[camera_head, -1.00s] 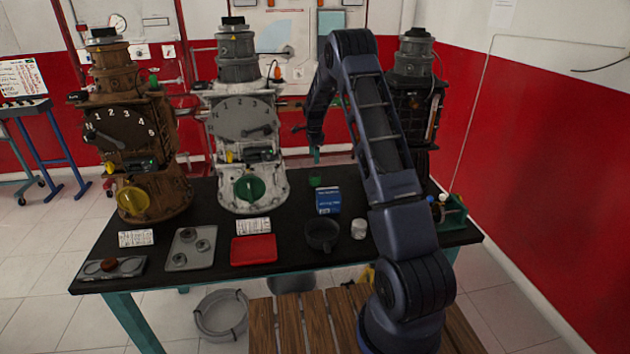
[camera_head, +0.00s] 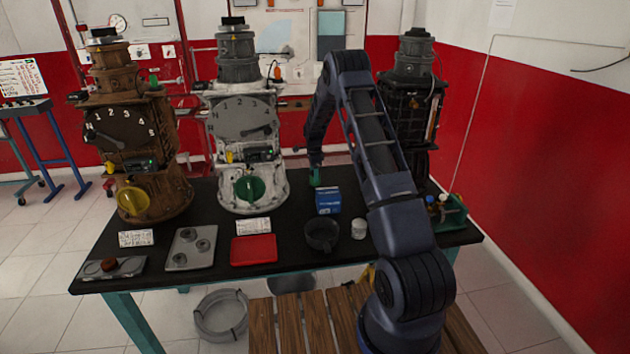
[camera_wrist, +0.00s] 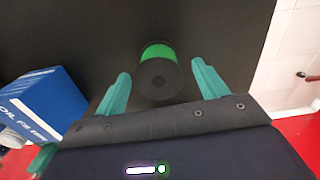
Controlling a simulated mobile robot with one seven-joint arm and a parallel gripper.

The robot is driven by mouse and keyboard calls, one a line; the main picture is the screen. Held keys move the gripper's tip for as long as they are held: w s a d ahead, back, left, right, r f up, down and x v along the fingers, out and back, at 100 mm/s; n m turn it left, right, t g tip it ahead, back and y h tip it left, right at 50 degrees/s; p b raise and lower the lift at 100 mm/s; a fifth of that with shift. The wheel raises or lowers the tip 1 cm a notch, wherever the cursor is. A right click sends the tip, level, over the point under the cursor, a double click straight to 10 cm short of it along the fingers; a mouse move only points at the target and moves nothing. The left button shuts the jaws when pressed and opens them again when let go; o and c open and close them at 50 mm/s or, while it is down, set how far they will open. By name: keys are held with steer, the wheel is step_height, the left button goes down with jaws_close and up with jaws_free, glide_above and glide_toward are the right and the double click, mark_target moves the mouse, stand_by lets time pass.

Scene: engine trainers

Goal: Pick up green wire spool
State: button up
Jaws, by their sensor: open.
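The green wire spool (camera_wrist: 157,72) stands on the black table top in the wrist view, with a dark round end facing the camera and green wire around it. My gripper (camera_wrist: 162,85) is open, with one teal finger on each side of the spool. The fingers are apart from it, and a gap shows on both sides. In the head view my gripper (camera_head: 315,176) is low over the back of the table, behind the blue box. The spool there cannot be told apart from the green fingers.
A blue oil filter box (camera_head: 327,200) stands close by; in the wrist view it is left of my gripper (camera_wrist: 40,105). A dark bowl (camera_head: 322,235), white jar (camera_head: 359,229) and red tray (camera_head: 254,249) are in front. A white engine trainer (camera_head: 246,130) stands left, a dark one (camera_head: 413,95) right.

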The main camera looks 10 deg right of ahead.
steer(key=f, duration=0.3)
steer(key=shift+s+d+f, duration=0.1)
steer(key=shift+d+f, duration=0.1)
steer(key=shift+f, duration=0.15)
steer(key=c, duration=1.1)
steer(key=shift+o, duration=0.2)
steer(key=shift+r, duration=0.1)
